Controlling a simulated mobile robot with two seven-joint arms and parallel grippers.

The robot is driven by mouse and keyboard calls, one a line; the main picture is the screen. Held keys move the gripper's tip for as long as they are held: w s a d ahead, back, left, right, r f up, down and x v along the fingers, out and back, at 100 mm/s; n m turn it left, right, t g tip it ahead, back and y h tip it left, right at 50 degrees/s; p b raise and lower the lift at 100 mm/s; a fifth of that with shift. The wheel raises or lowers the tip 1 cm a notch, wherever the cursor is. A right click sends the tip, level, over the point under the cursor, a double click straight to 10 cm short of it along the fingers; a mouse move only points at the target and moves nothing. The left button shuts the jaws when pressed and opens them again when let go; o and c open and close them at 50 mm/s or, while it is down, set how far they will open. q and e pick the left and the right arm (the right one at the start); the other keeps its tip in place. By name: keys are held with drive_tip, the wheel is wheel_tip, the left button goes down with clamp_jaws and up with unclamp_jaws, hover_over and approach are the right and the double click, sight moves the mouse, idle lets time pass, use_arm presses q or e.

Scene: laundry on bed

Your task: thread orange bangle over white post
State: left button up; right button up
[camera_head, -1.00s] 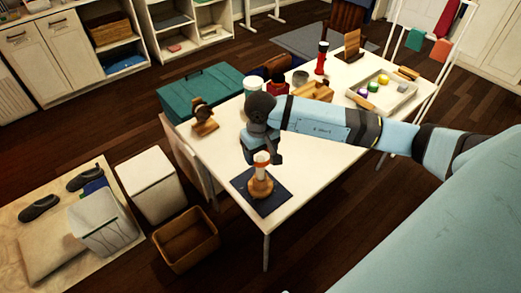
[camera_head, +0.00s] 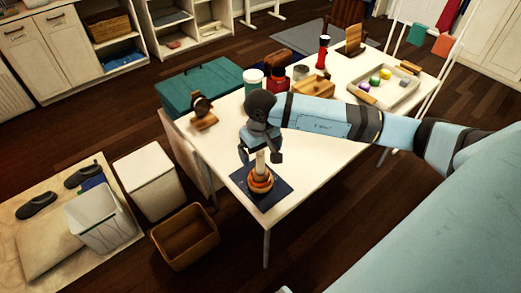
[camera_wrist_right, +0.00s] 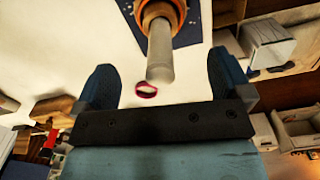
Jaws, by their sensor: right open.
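The white post (camera_head: 261,162) stands upright on a round wooden base on a dark mat (camera_head: 277,196) at the table's near corner. The orange bangle (camera_head: 261,184) is around the post, low down at its base. In the right wrist view the post (camera_wrist_right: 160,62) points toward me, with the orange bangle (camera_wrist_right: 163,10) at its far end, partly cut off by the frame's edge. My right gripper (camera_head: 262,156) is open around the post's top, its fingers apart on either side and clear of the bangle. My left gripper is not in view.
The white table (camera_head: 310,150) has clear surface right of the mat. A watch stand (camera_head: 203,113), a teal box (camera_head: 200,88), a green cup (camera_head: 253,80) and a tray (camera_head: 400,93) stand farther back. A small pink ring-shaped thing (camera_wrist_right: 146,90) shows in the wrist view.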

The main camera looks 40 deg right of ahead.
wheel_tip(320, 180, up, 14)
drive_tip(key=shift+b, duration=0.3)
drive_tip(key=shift+f, duration=0.15)
idle(0.9)
